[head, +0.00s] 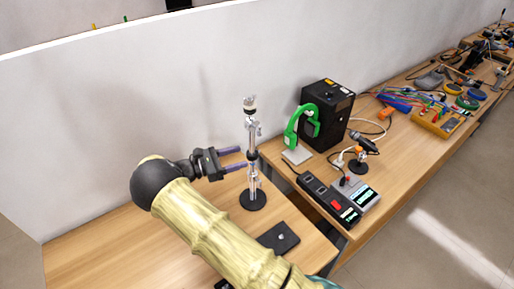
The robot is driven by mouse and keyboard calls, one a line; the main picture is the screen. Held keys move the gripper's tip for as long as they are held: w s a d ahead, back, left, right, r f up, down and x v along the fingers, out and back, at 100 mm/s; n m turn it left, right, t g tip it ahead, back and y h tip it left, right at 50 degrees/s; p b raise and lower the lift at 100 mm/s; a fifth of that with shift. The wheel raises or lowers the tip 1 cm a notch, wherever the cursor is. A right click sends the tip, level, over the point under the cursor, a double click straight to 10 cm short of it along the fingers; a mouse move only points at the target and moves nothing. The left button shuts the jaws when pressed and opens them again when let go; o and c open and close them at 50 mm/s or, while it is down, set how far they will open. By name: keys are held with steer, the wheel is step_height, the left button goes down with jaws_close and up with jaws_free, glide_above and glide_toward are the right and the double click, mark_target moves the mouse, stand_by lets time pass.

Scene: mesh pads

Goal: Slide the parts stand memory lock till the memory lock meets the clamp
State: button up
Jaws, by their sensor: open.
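The parts stand (254,143) is a thin silver pole, upright on a round black base (253,201) on the near table. A small dark collar sits around the pole at about mid-height, with silver fittings above and below it. I cannot tell for sure which fitting is the memory lock and which is the clamp. My gripper (242,158) is open, its two purple-grey fingers pointing right at the pole near the collar's height. The fingertips overlap or nearly reach the pole in the picture; contact cannot be told.
A flat black plate (279,237) lies in front of the stand. On the adjoining table (408,140) are a black box (327,112), a green clamp-like device (294,127), a power strip (328,200) and a grey meter (354,195). A white wall (120,130) runs behind.

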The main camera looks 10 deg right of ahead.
mark_target(249, 154)
steer(key=d+p, duration=0.1)
steer(key=d, duration=0.4)
steer(key=w+d+p, duration=0.1)
steer(key=d, duration=0.1)
steer(key=shift+d+p, duration=0.3)
steer(key=shift+p, duration=0.05)
jaws_close()
steer(key=shift+f, duration=0.15)
